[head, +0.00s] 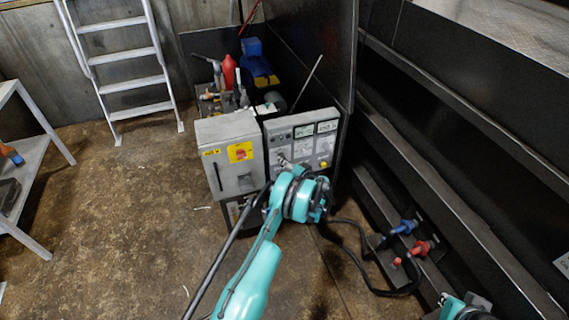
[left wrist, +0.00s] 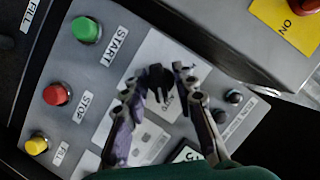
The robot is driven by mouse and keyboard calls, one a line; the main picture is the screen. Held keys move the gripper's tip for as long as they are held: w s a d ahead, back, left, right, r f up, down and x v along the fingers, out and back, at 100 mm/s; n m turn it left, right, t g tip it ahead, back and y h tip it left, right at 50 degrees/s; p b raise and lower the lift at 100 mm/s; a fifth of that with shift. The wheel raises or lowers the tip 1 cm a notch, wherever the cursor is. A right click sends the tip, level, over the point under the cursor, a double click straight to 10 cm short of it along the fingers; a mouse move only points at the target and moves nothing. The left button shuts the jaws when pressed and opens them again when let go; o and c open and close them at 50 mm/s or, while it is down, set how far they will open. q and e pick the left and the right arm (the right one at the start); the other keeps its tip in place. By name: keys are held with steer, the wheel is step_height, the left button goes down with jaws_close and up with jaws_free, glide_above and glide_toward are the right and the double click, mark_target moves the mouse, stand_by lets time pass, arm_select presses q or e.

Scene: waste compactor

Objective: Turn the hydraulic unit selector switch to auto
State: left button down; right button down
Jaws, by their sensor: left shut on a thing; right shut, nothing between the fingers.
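The hydraulic unit's grey control panel (head: 304,140) stands beside a grey electrical box. In the head view, my left gripper (head: 285,164) is at the panel's lower left part. Only a teal part of my right arm shows at the bottom right; its fingers are out of view.
Green START (left wrist: 85,29), red STOP (left wrist: 56,94) and yellow (left wrist: 37,144) buttons lie left of the fingers. The electrical box (head: 228,150) has a red switch on a yellow plate. Hoses with blue and red handles (head: 415,252) lie right. Open floor lies left.

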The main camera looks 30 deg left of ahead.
arm_select(q)
steer(key=c, duration=1.6)
jaws_free()
steer(key=v, duration=1.2)
steer(key=shift+r, duration=0.15)
